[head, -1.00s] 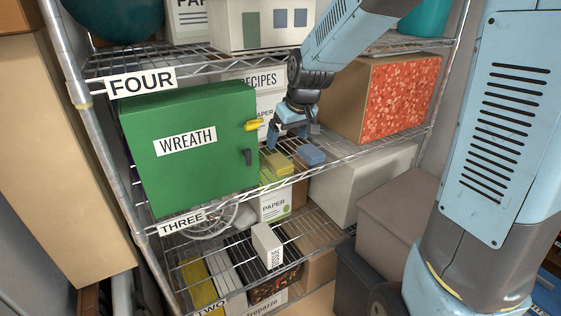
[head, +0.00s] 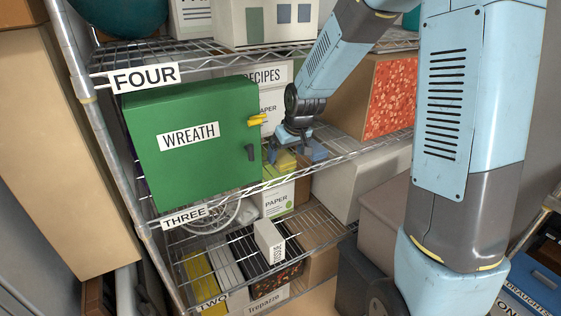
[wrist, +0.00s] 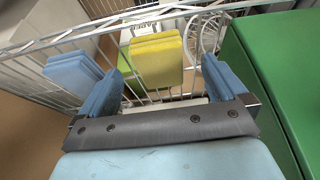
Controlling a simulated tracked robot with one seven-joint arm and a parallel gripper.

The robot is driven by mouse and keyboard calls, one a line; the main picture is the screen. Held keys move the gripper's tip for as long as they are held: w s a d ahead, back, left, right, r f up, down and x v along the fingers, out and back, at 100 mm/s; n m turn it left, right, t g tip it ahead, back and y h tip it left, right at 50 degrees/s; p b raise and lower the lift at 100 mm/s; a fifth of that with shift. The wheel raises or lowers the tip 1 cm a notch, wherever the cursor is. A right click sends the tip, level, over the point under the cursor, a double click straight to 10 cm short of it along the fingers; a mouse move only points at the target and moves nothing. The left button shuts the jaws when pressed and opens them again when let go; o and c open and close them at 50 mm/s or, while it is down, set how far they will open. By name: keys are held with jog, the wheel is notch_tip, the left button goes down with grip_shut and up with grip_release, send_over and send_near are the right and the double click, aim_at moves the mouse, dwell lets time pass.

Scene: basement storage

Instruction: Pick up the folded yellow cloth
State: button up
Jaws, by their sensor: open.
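The folded yellow cloth (head: 286,161) lies on the wire shelf labelled THREE, to the right of the green WREATH box. In the wrist view the folded yellow cloth (wrist: 157,64) shows its layered edges, ahead of and between my fingers. My gripper (head: 297,151) is open, just above the cloth, and hides part of it in the head view. In the wrist view my gripper (wrist: 161,72) has nothing clamped between its two blue fingers. Whether the fingers reach down beside the cloth I cannot tell.
A folded blue cloth (wrist: 75,75) lies left of the yellow one in the wrist view. The green WREATH box (head: 195,140) stands close on the other side. A terrazzo-faced box (head: 388,97) stands to the right on the shelf. The FOUR shelf (head: 220,62) is overhead.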

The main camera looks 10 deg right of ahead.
aim_at(284, 158)
jog(key=shift+x, duration=2)
jog(key=shift+w+d+r, duration=0.1)
jog(key=shift+w, duration=0.05)
jog(key=shift+c, duration=0.3)
jog(key=c, duration=1)
jog(key=shift+r, duration=0.15)
jog(key=shift+r, duration=0.25)
notch_tip(284, 158, up, 3)
jog(key=shift+f, duration=0.15)
jog(key=s+d+r, duration=0.6)
jog(key=s+r, duration=0.3)
jog(key=s, duration=0.3)
jog(key=shift+s+d+r, duration=0.15)
jog(key=shift+s+r, duration=0.1)
jog(key=shift+s, duration=0.05)
